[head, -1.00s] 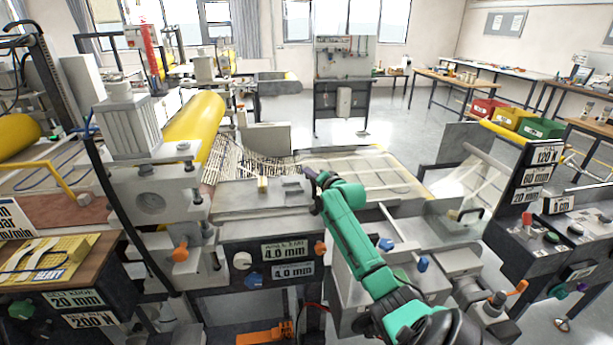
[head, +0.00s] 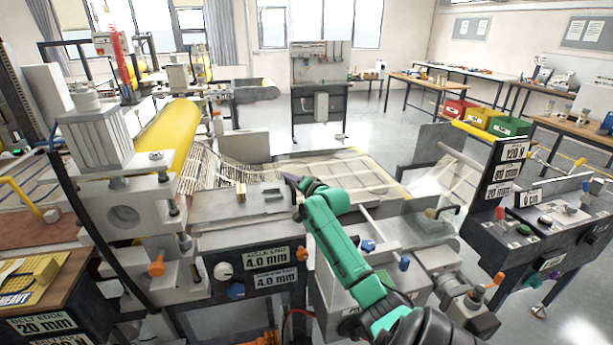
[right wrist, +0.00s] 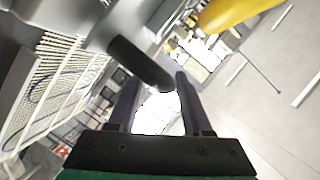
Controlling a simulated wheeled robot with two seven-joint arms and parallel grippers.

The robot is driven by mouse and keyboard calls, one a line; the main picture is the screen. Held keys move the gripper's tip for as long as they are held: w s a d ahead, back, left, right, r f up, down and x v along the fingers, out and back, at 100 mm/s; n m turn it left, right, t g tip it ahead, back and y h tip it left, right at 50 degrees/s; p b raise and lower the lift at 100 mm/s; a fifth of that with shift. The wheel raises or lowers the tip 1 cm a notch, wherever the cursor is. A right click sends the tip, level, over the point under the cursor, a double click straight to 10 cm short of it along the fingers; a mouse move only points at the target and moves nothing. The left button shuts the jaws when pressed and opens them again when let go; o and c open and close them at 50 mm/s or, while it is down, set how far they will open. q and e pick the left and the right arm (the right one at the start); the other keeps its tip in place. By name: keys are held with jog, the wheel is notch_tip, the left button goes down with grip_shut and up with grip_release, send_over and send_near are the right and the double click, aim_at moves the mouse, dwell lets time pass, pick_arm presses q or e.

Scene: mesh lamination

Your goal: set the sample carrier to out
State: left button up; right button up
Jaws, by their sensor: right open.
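I cannot tell for certain which part is the sample carrier. A flat grey plate (head: 218,207) lies on the machine's top, with a small brass-coloured block on it. My right gripper (head: 293,182) is at the right end of this plate, its fingers dark and small in the head view. In the right wrist view the right gripper (right wrist: 157,82) has its two fingers apart. A dark rounded bar (right wrist: 140,62) crosses in front of the fingertips, its end near the gap. Whether it touches them is unclear. My left gripper is not in view.
A grey press block (head: 123,213) stands left of the plate, with an orange knob. A pale mesh sheet (head: 350,172) lies behind the plate. A control box (head: 540,225) with labels stands at the right. Open floor lies at the back.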

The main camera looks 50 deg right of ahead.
jog(key=b+v, duration=0.2)
jog(key=v, duration=1.1)
jog(key=shift+b, duration=0.3)
jog(key=shift+s+d, duration=0.1)
